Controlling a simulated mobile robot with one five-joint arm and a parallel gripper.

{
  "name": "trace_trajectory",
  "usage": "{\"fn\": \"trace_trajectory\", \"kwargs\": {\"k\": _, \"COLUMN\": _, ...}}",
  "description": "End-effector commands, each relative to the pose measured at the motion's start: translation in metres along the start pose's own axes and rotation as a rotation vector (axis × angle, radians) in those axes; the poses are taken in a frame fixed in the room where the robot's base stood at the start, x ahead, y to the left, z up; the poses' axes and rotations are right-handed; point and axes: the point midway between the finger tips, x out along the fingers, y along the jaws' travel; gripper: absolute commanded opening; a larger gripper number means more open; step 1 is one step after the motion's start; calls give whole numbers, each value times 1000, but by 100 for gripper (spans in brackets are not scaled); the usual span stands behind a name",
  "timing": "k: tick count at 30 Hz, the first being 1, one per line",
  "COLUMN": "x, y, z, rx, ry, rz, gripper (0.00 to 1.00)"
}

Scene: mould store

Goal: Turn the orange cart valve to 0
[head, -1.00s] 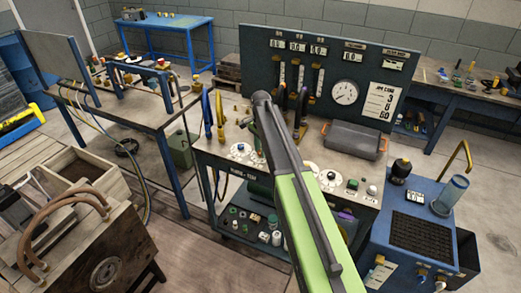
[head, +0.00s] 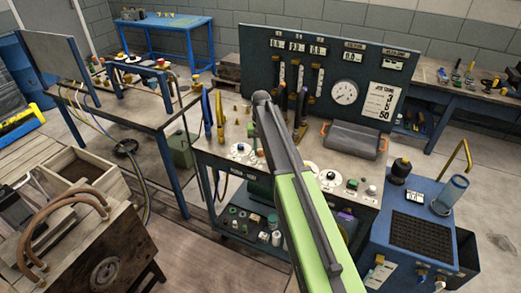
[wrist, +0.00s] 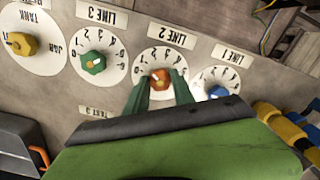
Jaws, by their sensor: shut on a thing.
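In the wrist view an orange valve knob (wrist: 160,77) sits in the middle of a white dial (wrist: 146,63) on the grey cart top, beside the label LINE 2 (wrist: 166,35). My gripper (wrist: 160,86) has its two green fingers on either side of the knob, shut on it. A small pale mark shows on the knob, but I cannot tell which number it points at.
In the wrist view a green knob (wrist: 93,62) and a yellow knob (wrist: 23,44) are to the left, a blue knob (wrist: 218,92) to the right. In the head view a gauge panel (head: 262,57) rises behind, with a grey case (head: 352,139) on the cart.

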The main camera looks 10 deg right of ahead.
Motion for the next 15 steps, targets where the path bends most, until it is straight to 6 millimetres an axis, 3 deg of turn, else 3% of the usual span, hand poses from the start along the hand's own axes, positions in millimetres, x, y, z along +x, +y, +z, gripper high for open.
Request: {"fn": "trace_trajectory", "kwargs": {"k": 15, "x": 0, "y": 0, "z": -3, "rx": -431, "ry": 8, "rz": 0, "gripper": 0}}
